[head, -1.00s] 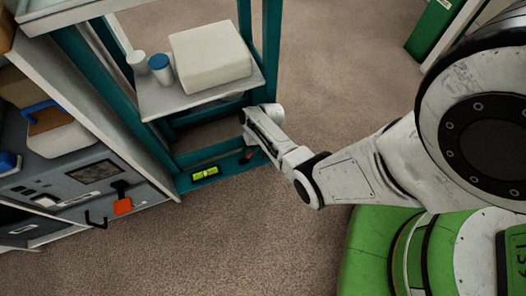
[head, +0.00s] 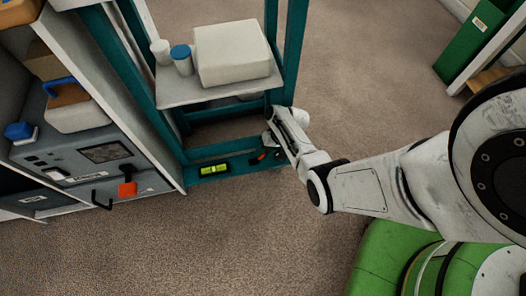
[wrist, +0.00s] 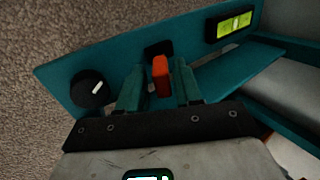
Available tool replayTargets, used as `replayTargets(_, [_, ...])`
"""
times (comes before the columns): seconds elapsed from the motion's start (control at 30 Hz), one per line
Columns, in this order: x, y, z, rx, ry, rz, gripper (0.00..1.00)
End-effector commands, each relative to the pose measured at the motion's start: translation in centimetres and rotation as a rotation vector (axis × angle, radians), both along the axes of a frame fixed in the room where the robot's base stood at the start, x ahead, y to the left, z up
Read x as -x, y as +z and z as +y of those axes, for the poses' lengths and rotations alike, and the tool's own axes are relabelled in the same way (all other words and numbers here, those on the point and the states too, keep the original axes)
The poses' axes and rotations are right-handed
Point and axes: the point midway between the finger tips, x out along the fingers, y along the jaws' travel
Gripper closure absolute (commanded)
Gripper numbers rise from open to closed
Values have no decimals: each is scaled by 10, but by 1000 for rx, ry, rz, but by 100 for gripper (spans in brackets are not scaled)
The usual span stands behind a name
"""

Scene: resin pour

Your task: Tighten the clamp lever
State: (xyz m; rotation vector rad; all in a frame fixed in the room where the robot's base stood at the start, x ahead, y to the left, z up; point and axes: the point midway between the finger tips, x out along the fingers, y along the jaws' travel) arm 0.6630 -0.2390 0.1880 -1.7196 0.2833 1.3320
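The clamp lever (wrist: 161,76) is a short orange-red handle on a black base, on the teal lower rail (wrist: 215,75) of a frame. In the wrist view it stands between the two fingers of my gripper (wrist: 160,92), with a gap visible on each side. My gripper is open and not closed on the lever. In the head view the lever (head: 258,157) shows small at the rail, just below my gripper (head: 268,141). Whether a finger touches it is hard to tell.
A black knob with a white mark (wrist: 91,88) sits left of the lever in the wrist view. A yellow-green level (wrist: 235,25) is to the right. A shelf above (head: 215,92) holds a white box and two cups. Open carpet lies in front.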

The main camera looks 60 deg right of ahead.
Motion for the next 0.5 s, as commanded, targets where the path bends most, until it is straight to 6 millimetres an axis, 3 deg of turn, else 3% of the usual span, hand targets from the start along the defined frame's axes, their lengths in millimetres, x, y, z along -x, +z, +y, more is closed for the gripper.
replayTargets(0.33, [0,3,-1,0,1,0,57])
replayTargets(0.5, [6,20,-7,1,-2,-1,57])
